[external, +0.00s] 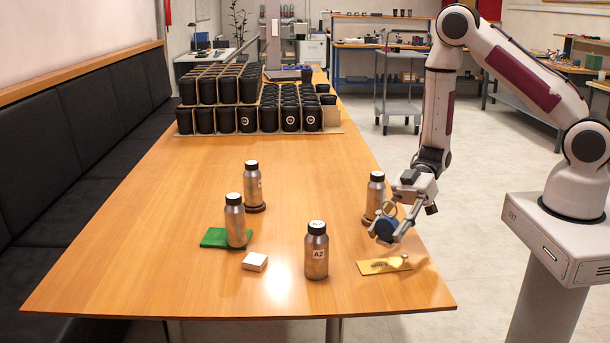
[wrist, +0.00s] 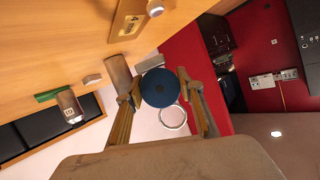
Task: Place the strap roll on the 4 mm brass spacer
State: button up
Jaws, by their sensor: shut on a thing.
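The strap roll (external: 387,229) is a blue disc. My gripper (external: 389,232) is shut on it and holds it above the table. In the wrist view the roll (wrist: 160,88) sits between the two fingers (wrist: 158,92), its round face toward the camera. A pale ring (wrist: 172,117) shows beside the roll. The 4 mm brass spacer (external: 375,267) is a flat yellow plate on the table near its right edge, below my gripper and apart from the roll. The spacer (wrist: 122,28) also shows in the wrist view with its label. A small pale knob (external: 404,257) is at its right end.
Bottle A2 (external: 316,252) stands left of the spacer. Another bottle (external: 374,196) stands close behind my gripper. A bottle (external: 235,222) is by a green plate (external: 212,238), with a white block (external: 254,262) nearby. Black cups (external: 249,117) fill the table's far end.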

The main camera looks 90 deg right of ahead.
jog(key=shift+f, duration=0.6)
jog(key=shift+f, duration=0.15)
jog(key=shift+f, duration=1.95)
jog(key=shift+f, duration=0.1)
jog(key=o, duration=1.2)
jog(key=shift+c, duration=0.2)
jog(key=shift+s+d, duration=0.1)
jog(key=shift+d, duration=0.05)
jog(key=shift+v, duration=5.9)
